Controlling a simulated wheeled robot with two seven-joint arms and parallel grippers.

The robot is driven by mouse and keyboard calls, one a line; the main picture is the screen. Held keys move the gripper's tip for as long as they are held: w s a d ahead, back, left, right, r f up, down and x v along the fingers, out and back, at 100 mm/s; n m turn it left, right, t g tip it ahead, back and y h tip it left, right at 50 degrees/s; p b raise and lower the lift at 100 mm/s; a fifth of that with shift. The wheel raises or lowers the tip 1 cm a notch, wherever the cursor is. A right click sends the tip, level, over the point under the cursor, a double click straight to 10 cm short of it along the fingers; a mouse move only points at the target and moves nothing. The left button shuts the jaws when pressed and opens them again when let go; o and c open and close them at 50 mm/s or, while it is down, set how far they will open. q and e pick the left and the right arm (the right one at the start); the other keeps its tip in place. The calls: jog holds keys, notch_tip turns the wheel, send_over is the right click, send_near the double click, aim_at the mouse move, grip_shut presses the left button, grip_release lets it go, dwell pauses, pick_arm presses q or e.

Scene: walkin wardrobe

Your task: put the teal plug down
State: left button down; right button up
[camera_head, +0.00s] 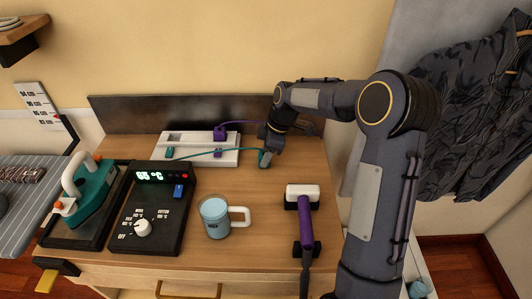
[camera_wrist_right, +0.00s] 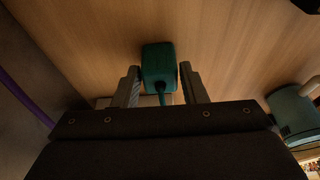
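The teal plug (camera_head: 264,158) is at the back right of the wooden table, low over or touching its top; I cannot tell which. In the wrist view the teal plug (camera_wrist_right: 158,64) sits between the fingertips of my right gripper (camera_wrist_right: 159,82), with both fingers close against its sides. My right gripper (camera_head: 271,146) reaches in from the right and appears shut on the plug. The teal cord (camera_head: 225,151) runs left from the plug to the white power strip (camera_head: 230,157). My left gripper is not in view.
A purple plug (camera_head: 219,133) is in the strip. A blue mug (camera_head: 214,215), a purple handled tool (camera_head: 305,220), a black control box (camera_head: 150,215) and a teal iron (camera_head: 92,190) stand nearer. Bare wood (camera_head: 245,185) lies in front of the plug.

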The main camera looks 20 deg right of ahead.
jog(key=shift+o, duration=1.4)
jog(key=v, duration=1.2)
jog(key=s+a+r+m+t, duration=0.1)
jog(key=s+a+r+m, duration=0.15)
jog(key=s, duration=0.45)
jog(key=s+a+r+m+t, duration=0.1)
jog(key=s+r+m, duration=0.1)
jog(key=s+m, duration=0.35)
jog(key=s+a+f+m+t, duration=0.1)
jog(key=s+a+f+m, duration=0.1)
jog(key=s, duration=0.6)
jog(key=s+a+f+m+t, duration=0.1)
jog(key=s+a+f+m, duration=0.2)
jog(key=s, duration=0.5)
notch_tip(320, 180, down, 2)
jog(key=shift+s+a+f+m+y, duration=0.1)
jog(key=shift+s+a+m+y, duration=0.25)
jog(key=shift+m, duration=0.45)
